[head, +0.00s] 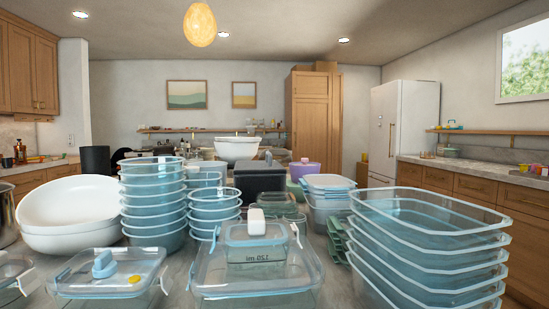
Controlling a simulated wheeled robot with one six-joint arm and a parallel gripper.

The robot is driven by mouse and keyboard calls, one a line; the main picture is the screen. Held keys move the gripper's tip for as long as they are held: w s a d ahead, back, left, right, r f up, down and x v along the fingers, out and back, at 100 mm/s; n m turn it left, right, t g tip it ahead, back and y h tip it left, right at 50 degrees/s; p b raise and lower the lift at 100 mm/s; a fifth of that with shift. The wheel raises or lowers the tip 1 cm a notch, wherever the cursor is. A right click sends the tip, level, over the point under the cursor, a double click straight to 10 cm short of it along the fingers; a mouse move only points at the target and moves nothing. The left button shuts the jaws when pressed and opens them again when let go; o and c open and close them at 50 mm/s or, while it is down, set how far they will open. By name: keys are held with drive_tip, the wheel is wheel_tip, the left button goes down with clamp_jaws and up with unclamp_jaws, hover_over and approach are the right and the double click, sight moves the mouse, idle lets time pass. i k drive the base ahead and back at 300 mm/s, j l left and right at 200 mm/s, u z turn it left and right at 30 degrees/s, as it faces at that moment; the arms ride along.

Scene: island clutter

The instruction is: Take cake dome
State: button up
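I cannot make out a cake dome for certain among the crowded clear and white ware on the island. No part of my gripper shows in this view, so its state and any hold are hidden. The nearest ware is a lidded glass container (215,280) with a small marked container (256,255) on top, which has a white piece (256,220) on it. Another clear lidded container (110,275) with a blue knob stands to its left.
The island top is crowded. Large white bowls (72,205) stand left, stacks of clear bowls (153,205) and (214,215) in the middle, and a tall stack of clear rectangular containers (430,250) at right. A dark box (259,180) and a white bowl (236,150) are behind.

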sight(283, 156)
drive_tip(key=z, duration=0.15)
drive_tip(key=i+l+z, duration=0.25)
drive_tip(key=l+z, duration=0.15)
drive_tip(key=l, duration=0.3)
drive_tip(key=i+l+z, duration=0.4)
drive_tip(key=l, duration=0.3)
drive_tip(key=i+l+z, duration=0.85)
drive_tip(key=i+l+u, duration=0.1)
drive_tip(key=i+u, duration=0.3)
drive_tip(key=i+l+u, duration=0.2)
drive_tip(key=i+u, duration=0.15)
drive_tip(key=i+j+u, duration=0.2)
drive_tip(key=i+u, duration=0.2)
drive_tip(key=i+j+u, duration=0.1)
drive_tip(key=i+u, duration=0.25)
drive_tip(key=i+l+u, duration=0.1)
drive_tip(key=i+u, duration=0.3)
drive_tip(key=i+l+u, duration=0.2)
drive_tip(key=i+u, duration=0.2)
drive_tip(key=i+j+u, duration=0.15)
drive_tip(key=i+u, duration=0.3)
drive_tip(key=i, duration=0.5)
drive_tip(key=i+l+u, duration=0.2)
drive_tip(key=i+u, duration=0.25)
drive_tip(key=i, duration=0.45)
drive_tip(key=i+j+z, duration=0.15)
drive_tip(key=i, duration=0.4)
drive_tip(key=i+j+z, duration=0.2)
drive_tip(key=i, duration=0.35)
